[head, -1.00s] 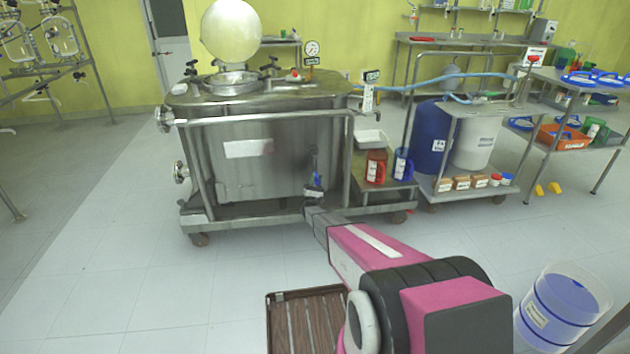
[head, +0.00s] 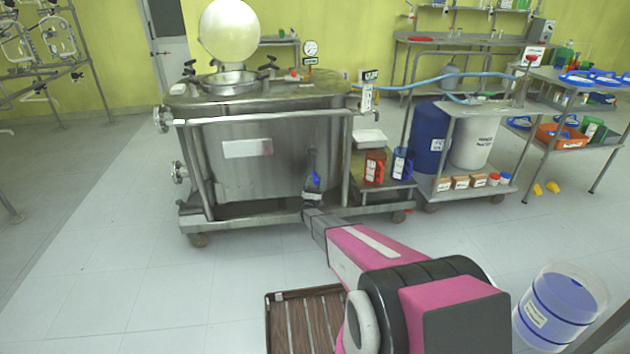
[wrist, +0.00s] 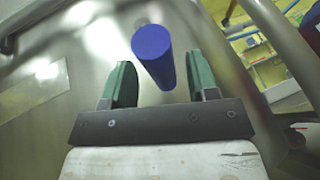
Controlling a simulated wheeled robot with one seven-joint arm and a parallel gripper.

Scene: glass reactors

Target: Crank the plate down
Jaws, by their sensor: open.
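A blue cylindrical crank grip (head: 316,180) is at the lower front of the steel vessel (head: 245,165). In the wrist view the blue grip (wrist: 153,55) stands between the green fingers of my gripper (wrist: 160,72), with a gap visible on both sides. My gripper (head: 312,197) is open just below the blue grip in the head view. It is not closed on anything. The crank's arm is hard to make out against the steel, and I cannot identify the plate.
A steel frame rail (head: 270,213) on casters runs below the vessel. A low shelf to its right holds a red jug (head: 374,167) and a blue jug (head: 402,165). A brown slatted crate (head: 306,320) and a clear blue-filled container (head: 560,305) are nearby. The left floor is clear.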

